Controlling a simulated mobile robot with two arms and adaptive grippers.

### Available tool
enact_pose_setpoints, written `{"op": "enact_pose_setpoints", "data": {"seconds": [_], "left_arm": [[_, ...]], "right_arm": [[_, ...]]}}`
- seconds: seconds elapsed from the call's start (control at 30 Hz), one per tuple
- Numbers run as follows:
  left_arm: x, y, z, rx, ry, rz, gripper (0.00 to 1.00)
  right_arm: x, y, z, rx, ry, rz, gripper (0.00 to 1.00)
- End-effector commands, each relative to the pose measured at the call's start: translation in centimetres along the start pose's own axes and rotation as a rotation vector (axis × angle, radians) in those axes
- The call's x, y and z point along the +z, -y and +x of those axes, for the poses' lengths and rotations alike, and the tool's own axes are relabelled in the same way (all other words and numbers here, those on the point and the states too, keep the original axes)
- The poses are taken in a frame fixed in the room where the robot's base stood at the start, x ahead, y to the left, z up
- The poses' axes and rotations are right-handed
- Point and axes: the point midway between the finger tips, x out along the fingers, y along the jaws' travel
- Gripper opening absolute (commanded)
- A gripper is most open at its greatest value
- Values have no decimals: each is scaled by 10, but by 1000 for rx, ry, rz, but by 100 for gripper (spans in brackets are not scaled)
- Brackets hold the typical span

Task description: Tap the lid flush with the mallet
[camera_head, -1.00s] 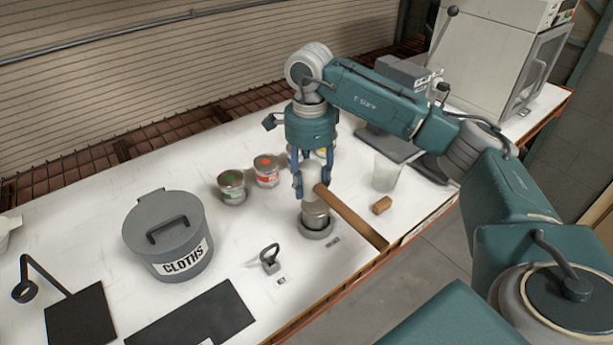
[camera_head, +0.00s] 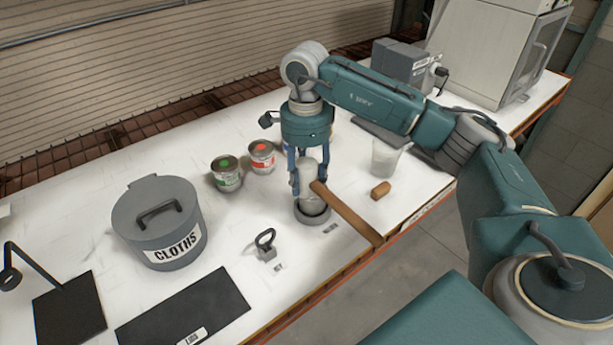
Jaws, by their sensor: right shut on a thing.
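My right gripper (camera_head: 309,186) is shut on the mallet, gripping its pale rounded head (camera_head: 308,174) between its blue fingers. The mallet's wooden handle (camera_head: 345,212) slopes down to the right, toward the table's front edge. Directly below the head, a small metal can (camera_head: 311,208) sits in a grey round holder (camera_head: 314,222) on the white table. The mallet head and fingers cover most of the can's top, so I cannot see how its lid sits or whether the head touches it. My left gripper is not in view.
Two paint cans, with a green dot (camera_head: 227,180) and a red dot (camera_head: 262,160), stand behind left. A grey CLOTHS bin (camera_head: 165,240) is farther left. A small opener-like tool (camera_head: 266,248), wooden block (camera_head: 381,190) and translucent cup (camera_head: 385,160) are nearby. A black mat (camera_head: 185,312) lies in front.

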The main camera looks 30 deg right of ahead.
Motion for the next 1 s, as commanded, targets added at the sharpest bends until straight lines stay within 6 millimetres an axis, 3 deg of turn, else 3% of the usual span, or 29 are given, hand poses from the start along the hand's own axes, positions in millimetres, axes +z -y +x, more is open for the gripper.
{"op": "enact_pose_setpoints", "data": {"seconds": [0.17,0.4,0.67,1.0], "left_arm": [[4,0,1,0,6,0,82],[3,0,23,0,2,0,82],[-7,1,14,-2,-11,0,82],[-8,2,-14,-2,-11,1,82]], "right_arm": [[0,0,1,0,0,0,0],[0,1,29,-1,0,1,0],[0,1,17,-1,0,0,0],[0,0,-27,-1,0,0,0]]}}
